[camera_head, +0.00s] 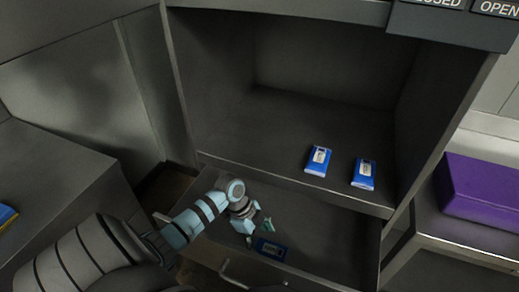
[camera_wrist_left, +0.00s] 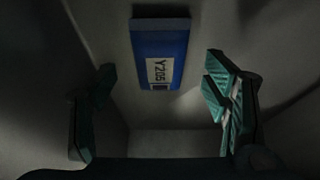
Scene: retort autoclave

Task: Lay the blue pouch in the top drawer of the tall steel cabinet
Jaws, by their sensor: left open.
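A blue pouch (camera_head: 270,249) lies in the pulled-out drawer (camera_head: 335,243) of the steel cabinet (camera_head: 325,62). My left gripper (camera_head: 257,228) is over the drawer, beside that pouch. In the left wrist view the blue pouch (camera_wrist_left: 160,45) with a white label reading Y205 lies flat on the drawer floor. The two teal fingers of the gripper (camera_wrist_left: 158,85) are spread wide, with nothing between them, and the pouch is apart from both. My right gripper is in neither view.
Two more blue pouches (camera_head: 318,161) (camera_head: 363,173) lie on the cabinet's shelf above the drawer. A purple box (camera_head: 482,190) stands at the right. A grey surface with a partly cut-off blue item (camera_head: 7,215) is at the left. The drawer's handle (camera_head: 232,275) sticks out in front.

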